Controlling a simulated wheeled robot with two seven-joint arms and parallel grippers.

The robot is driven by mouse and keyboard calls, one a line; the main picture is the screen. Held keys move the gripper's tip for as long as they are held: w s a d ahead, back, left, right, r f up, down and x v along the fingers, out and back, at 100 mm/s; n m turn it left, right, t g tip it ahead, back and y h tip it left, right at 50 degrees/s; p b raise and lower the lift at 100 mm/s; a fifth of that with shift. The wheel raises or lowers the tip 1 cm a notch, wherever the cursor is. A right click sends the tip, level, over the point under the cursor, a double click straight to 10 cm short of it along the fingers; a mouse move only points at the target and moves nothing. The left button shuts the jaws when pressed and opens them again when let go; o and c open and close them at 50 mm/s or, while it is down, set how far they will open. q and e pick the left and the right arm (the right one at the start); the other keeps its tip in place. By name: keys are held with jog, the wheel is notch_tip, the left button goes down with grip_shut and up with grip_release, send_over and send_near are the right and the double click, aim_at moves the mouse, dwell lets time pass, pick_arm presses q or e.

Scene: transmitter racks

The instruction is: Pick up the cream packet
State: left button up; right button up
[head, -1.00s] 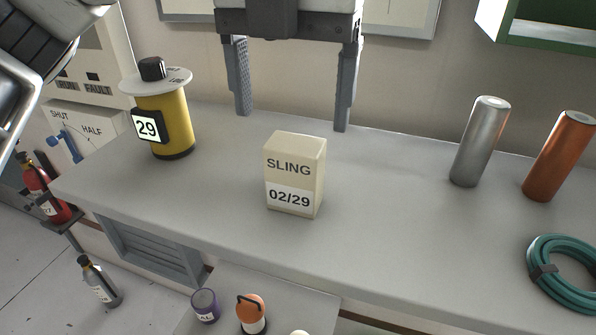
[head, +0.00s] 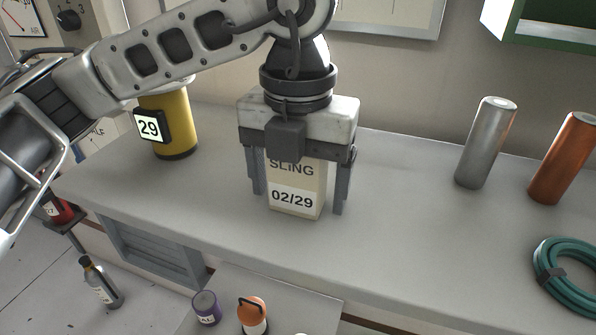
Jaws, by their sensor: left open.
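The cream packet (head: 297,195) stands upright on the grey bench, marked SLING and 02/29. My left gripper (head: 298,203) has come down over it from above. Its two fingers are open, one on the left and one on the right of the packet. A gap shows between the right finger and the packet; the left finger looks close to the packet's side, and I cannot tell whether it touches. The packet's top is hidden behind the gripper body. My right gripper is not in view.
A yellow canister (head: 176,120) labelled 29 stands to the left, partly behind my arm. A silver cylinder (head: 486,143), an orange cylinder (head: 562,158) and a coiled green hose (head: 566,275) are at the right. The bench (head: 405,215) is clear between packet and cylinders.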

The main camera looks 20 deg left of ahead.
pick_arm(q)
jog(key=c, duration=1.1)
jog(key=shift+r, duration=0.1)
